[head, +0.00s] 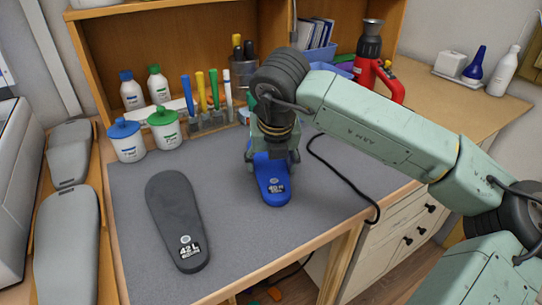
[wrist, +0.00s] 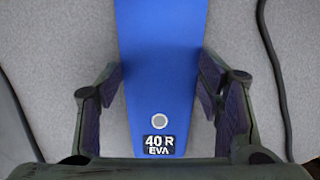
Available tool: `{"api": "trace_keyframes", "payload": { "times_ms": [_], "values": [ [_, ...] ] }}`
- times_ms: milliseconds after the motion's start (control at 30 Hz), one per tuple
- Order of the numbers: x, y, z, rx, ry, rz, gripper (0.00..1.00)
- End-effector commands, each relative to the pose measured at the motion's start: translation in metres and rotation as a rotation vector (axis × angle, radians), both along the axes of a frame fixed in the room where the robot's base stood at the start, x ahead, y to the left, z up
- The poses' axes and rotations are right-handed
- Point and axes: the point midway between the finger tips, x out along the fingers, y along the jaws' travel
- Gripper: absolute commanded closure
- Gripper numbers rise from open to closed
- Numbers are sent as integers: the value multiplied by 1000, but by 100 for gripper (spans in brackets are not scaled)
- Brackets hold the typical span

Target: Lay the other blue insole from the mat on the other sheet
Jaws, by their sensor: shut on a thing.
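The blue insole (head: 271,185), marked 40 R EVA in the wrist view (wrist: 160,60), lies on or just above the grey mat (head: 230,240); I cannot tell whether it touches. My gripper (head: 272,160) is over it and shut on it, one finger at each side edge, as the wrist view (wrist: 160,85) shows. My gripper and wrist hide its far part in the head view. A dark grey insole (head: 174,222), marked 42 L, lies on the mat to the left, apart from my gripper. I cannot make out a sheet for certain.
Long light-grey sole-shaped pieces (head: 66,245) lie on wood at the left. Blue-lidded (head: 126,142) and green-lidded (head: 164,130) jars and a rack of pens (head: 208,120) stand behind the mat. A black cable (head: 345,180) runs right of my gripper. The mat's front middle is clear.

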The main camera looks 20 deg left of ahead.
Motion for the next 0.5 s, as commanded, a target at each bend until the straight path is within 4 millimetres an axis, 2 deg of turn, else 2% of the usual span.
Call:
{"api": "trace_keyframes", "payload": {
  "times_ms": [367, 400, 500],
  "values": [
    [0, 0, -5, 0, -1, 0, 57],
    [0, 0, -3, 0, -1, 0, 38],
    [0, 0, -3, 0, -1, 0, 31]
  ]
}}
